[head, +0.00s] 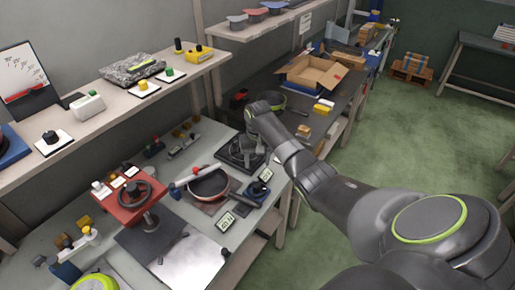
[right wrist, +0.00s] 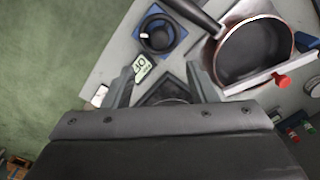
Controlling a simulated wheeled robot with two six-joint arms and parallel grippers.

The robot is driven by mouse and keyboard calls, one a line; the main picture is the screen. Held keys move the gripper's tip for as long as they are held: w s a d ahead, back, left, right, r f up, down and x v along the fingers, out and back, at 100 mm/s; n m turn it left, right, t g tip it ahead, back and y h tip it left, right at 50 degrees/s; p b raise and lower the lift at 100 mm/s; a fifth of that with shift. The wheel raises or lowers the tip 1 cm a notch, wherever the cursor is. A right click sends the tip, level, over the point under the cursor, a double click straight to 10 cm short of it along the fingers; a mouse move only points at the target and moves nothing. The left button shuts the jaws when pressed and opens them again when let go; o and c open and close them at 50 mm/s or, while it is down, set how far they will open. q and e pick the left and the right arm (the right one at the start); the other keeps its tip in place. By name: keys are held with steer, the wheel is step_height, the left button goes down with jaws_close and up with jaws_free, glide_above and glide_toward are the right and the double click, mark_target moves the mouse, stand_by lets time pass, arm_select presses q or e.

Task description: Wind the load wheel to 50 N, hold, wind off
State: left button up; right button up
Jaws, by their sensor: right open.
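A black spoked handwheel (head: 128,193) sits on a red box at the left of the bench in the head view. A dark square unit (head: 232,160) stands at the bench's right end, with my right gripper (head: 247,148) over it, hiding part of it. I cannot tell which of these is the load wheel. In the right wrist view my right gripper (right wrist: 162,85) is open; a dark round part shows between its fingers, and I cannot tell if they touch it. A small pale display (right wrist: 141,68) has digits too unclear to read. My left gripper is out of view.
A pan (head: 208,184) lies mid-bench with a red-ended bar beside it; the pan also shows in the right wrist view (right wrist: 252,50). A black knob on a blue base (right wrist: 158,34) is nearby. A shelf (head: 110,97) with small devices runs behind.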

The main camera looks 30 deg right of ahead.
steer(key=shift+r+b, duration=0.35)
steer(key=shift+r, duration=2.35)
